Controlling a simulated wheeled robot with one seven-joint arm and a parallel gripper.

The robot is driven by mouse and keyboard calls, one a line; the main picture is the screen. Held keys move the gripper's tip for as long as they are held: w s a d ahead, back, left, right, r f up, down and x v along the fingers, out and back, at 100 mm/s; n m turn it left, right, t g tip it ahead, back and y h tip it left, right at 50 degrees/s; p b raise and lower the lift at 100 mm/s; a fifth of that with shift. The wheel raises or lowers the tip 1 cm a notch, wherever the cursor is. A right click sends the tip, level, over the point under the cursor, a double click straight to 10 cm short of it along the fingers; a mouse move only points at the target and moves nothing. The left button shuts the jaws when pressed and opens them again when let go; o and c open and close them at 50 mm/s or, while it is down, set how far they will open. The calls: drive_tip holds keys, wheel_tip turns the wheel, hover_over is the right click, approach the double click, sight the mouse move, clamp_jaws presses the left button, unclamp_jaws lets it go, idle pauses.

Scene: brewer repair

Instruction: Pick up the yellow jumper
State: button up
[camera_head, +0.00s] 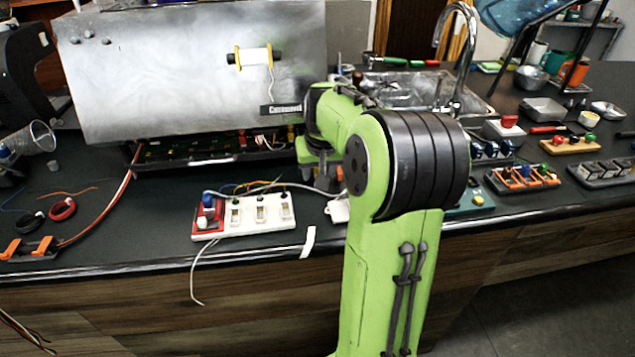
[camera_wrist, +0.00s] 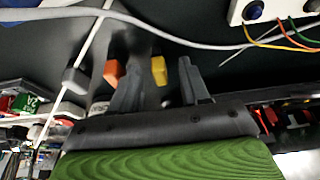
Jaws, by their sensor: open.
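A small yellow piece, which looks like the yellow jumper (camera_wrist: 159,70), shows in the wrist view over the dark counter. It appears between the two grey fingertips of my gripper (camera_wrist: 160,75), with visible gaps on both sides. My gripper is open and holds nothing. I cannot tell how far the jumper is from the fingertips in depth. An orange piece (camera_wrist: 112,72) stands just left of the left finger.
A white switch strip (camera_head: 262,215) with wires lies at the counter's front edge. A large metal brewer housing (camera_head: 180,70) stands behind, over an open tray of electronics. A grey cable (camera_wrist: 200,45) crosses the wrist view. Several terminal blocks (camera_head: 522,180) lie to the right.

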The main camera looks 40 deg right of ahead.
drive_tip(key=shift+s+r, duration=0.1)
drive_tip(key=shift+r, duration=0.1)
drive_tip(key=shift+c, duration=0.5)
clamp_jaws()
